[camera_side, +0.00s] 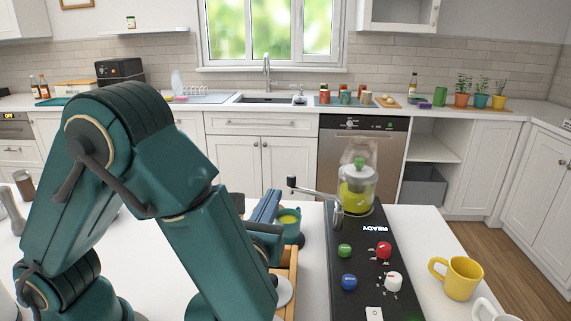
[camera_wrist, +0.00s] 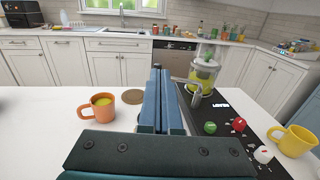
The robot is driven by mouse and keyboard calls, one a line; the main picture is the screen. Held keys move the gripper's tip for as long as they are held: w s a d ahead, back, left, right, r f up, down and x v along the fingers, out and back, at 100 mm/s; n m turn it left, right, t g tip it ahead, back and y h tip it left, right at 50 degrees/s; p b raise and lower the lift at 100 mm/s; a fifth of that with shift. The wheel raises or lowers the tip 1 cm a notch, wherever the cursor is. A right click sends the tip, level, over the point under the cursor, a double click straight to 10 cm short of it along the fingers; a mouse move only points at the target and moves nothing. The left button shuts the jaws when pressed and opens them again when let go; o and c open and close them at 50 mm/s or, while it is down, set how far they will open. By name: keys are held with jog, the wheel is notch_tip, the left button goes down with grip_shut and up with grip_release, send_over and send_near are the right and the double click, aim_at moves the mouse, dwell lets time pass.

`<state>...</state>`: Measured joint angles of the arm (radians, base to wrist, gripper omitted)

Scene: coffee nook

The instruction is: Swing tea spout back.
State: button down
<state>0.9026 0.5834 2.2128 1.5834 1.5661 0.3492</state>
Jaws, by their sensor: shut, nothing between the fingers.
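The tea machine's metal spout (camera_side: 336,209) sticks out from the black machine (camera_side: 362,262) towards the left, with a dark-tipped handle (camera_side: 292,182) at its far end. It also shows in the wrist view (camera_wrist: 196,97), just right of my fingers. A glass tea jar (camera_side: 356,192) with green tea and a green knob stands at the machine's back. My gripper (camera_side: 272,195) is shut and empty, left of the spout and apart from it; its fingers fill the middle of the wrist view (camera_wrist: 160,75). A teal cup (camera_side: 290,226) with yellow-green liquid stands beside the fingers, partly hidden by them.
The machine's panel reads READY and has green, red, blue and white knobs. A yellow mug (camera_side: 461,279) stands to its right. In the wrist view an orange mug (camera_wrist: 96,112) and a round brown coaster (camera_wrist: 133,97) are left of my fingers. White counter is bare around them.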

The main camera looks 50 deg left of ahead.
notch_tip(320, 180, down, 5)
send_near(292, 182)
jog(key=x, duration=0.7)
jog(key=shift+a, duration=0.2)
jog(key=shift+w+a+t+h, duration=0.1)
jog(key=shift+t+h, duration=0.2)
dwell(0.3)
jog(key=shift+w+a+m+t+h, duration=0.25)
jog(key=shift+m+t+h, duration=0.15)
jog(key=shift+m+h, duration=0.3)
jog(key=shift+w+a+m+t+h, duration=0.2)
jog(key=shift+m+t+h, duration=0.2)
jog(key=shift+m+h, duration=0.3)
jog(key=shift+x, duration=2.1)
jog(key=shift+w, duration=1.85)
